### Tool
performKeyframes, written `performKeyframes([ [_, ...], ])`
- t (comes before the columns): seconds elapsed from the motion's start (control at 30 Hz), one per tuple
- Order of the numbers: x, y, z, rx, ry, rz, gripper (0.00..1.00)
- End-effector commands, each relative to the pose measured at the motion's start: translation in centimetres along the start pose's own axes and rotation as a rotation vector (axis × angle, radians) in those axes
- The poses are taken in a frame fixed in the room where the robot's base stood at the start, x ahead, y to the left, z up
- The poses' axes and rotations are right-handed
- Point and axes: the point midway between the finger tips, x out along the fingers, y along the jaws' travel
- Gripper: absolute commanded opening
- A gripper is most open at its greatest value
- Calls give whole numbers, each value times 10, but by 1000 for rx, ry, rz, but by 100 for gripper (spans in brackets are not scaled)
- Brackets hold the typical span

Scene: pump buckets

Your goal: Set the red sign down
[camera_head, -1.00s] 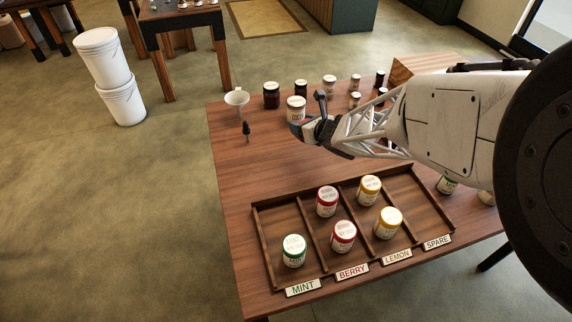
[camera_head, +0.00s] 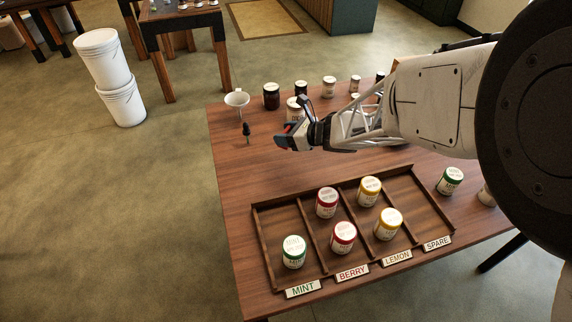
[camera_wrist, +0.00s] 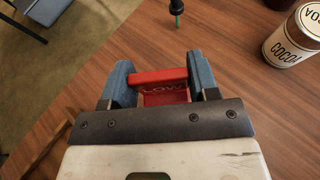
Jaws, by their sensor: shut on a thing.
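My gripper (camera_head: 284,138) is over the left part of the wooden table (camera_head: 240,170). In the wrist view my gripper (camera_wrist: 158,86) has its blue fingers shut on the red sign (camera_wrist: 158,77), which lies across between them. Pale letters reading "LOW" show on the sign, and its lower part is hidden by the gripper body. In the head view only a small bit of red (camera_head: 290,127) shows at the fingers. I cannot tell whether the sign touches the table.
A cocoa jar (camera_wrist: 293,45) is close on the right in the wrist view. Several jars stand behind. A divided tray (camera_head: 262,235) with lidded jars is in front. Bare table lies between.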

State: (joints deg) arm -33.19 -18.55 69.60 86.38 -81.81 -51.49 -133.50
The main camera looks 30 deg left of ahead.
Motion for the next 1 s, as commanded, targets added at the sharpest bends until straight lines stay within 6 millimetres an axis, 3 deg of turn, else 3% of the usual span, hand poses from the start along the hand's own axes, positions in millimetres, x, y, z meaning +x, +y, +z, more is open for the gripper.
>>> performKeyframes([
  [0.53, 22, 0, -54, 2, 1, 0, 32],
  [1.0, 25, 0, -60, 1, 0, 0, 32],
])
